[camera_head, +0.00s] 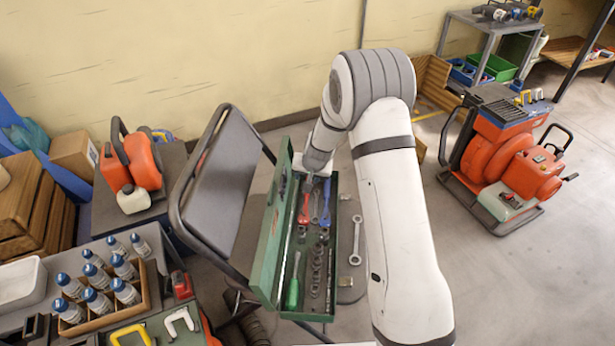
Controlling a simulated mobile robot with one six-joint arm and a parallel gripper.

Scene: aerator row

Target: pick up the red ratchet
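A red-handled tool (304,209), which looks like the red ratchet, lies in the open green toolbox (278,232) near its far end. My arm reaches over from the right, and my gripper (309,178) points down at the far end of the toolbox, just beyond the red tool in the picture. The gripper is small and partly hidden by my own wrist. I cannot tell whether its fingers are open or touch the red tool. A blue wrench (326,203) lies just right of the red tool.
A green-handled screwdriver (293,286) and several sockets fill the toolbox's near part. A loose wrench (356,240) lies right of the box. A chair-like frame (222,185) stands close on the left. An orange machine (510,160) stands at right, with open floor before it.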

